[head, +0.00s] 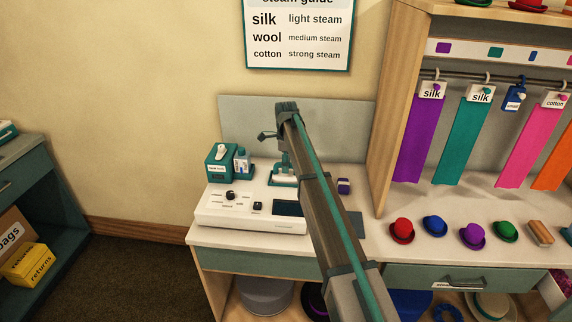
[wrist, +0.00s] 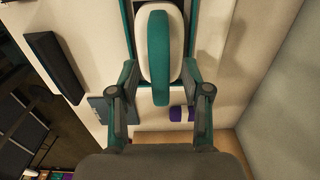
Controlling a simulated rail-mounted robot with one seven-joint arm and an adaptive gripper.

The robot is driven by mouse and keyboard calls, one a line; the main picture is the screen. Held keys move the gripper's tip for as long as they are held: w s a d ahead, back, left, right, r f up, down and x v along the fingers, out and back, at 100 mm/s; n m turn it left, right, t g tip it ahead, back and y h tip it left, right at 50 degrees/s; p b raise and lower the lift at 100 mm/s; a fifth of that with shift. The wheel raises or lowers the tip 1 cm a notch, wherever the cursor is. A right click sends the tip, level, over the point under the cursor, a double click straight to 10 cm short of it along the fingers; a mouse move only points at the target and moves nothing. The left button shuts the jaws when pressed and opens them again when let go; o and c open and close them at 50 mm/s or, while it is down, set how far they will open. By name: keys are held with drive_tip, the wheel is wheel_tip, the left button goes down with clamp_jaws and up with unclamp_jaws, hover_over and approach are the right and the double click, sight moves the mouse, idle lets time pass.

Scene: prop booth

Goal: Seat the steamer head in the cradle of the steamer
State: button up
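The steamer head, a white oval body with a teal band (wrist: 160,55), sits between my fingers in the wrist view. My gripper (wrist: 161,72) has one finger on each side of the white body; I cannot tell if they press on it. Teal edges run along both sides beyond the head, over the counter. In the head view, my gripper (head: 284,163) points down over a teal base (head: 284,181) on the counter, partly behind my arm. A small dark part sticks out left, above it. I cannot make out the cradle clearly.
A white control panel (head: 248,211) lies in front. A purple roll (head: 344,186) sits right. A back panel (head: 245,125) rises close behind. Small hats stand on the right shelf.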

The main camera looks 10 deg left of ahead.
wheel_tip(320, 180, up, 12)
idle(0.7)
drive_tip(key=shift+s, duration=0.1)
